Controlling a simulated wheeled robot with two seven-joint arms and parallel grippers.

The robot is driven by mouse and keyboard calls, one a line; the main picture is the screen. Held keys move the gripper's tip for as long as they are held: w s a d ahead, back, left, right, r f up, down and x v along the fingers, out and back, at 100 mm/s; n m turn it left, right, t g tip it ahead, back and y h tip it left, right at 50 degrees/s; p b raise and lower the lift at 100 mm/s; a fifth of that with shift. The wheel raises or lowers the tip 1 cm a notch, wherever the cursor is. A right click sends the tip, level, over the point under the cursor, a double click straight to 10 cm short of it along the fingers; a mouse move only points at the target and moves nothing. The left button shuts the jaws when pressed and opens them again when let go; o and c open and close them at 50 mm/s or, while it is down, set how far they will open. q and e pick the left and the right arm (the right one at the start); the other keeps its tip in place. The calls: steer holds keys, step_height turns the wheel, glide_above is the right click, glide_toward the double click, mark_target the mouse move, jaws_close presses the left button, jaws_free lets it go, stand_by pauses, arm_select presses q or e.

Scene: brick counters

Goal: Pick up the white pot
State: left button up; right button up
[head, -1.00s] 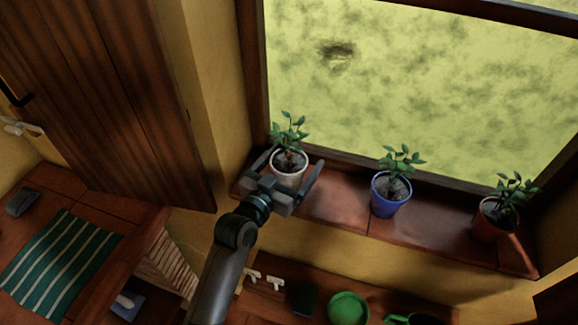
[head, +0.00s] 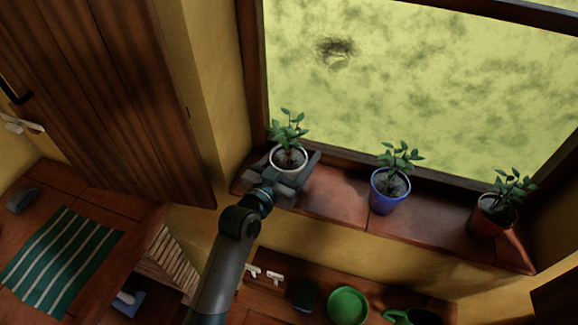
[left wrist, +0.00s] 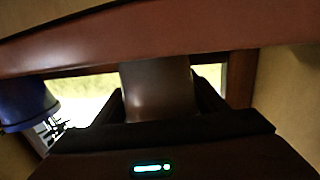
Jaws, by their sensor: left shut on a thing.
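The white pot (head: 288,173) holds a small leafy plant and stands upright at the left end of the window sill in the head view. My left gripper (head: 291,162) reaches it from the front, with one finger on each side, and is shut on it. In the left wrist view the pot (left wrist: 158,90) is in shadow between the dark fingers. I cannot tell whether its base touches the sill. My right gripper is not in view.
On the brown sill (head: 335,198), a blue pot (head: 384,200) stands to the right and a terracotta pot (head: 484,220) farther right. The window frame is close behind. Below are a green bowl (head: 347,306) and a green mug (head: 402,317).

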arm_select(q)
steer(key=shift+r, duration=0.1)
steer(key=shift+s+r+b, duration=0.15)
steer(key=shift+r+b, duration=0.25)
steer(key=shift+b, duration=0.3)
step_height(320, 180, up, 6)
steer(key=shift+f+b, duration=0.1)
steer(key=shift+b, duration=0.85)
steer(key=shift+s+a, duration=0.15)
steer(key=shift+s, duration=0.1)
steer(key=s+d+f+p+v, duration=0.1)
steer(key=s+d+p+v, duration=0.1)
steer(key=v, duration=1.6)
steer(key=shift+s+d+r+p, duration=0.2)
steer(key=shift+s+d+p, duration=0.05)
steer(key=shift+d+p, duration=0.25)
steer(key=shift+a, duration=0.1)
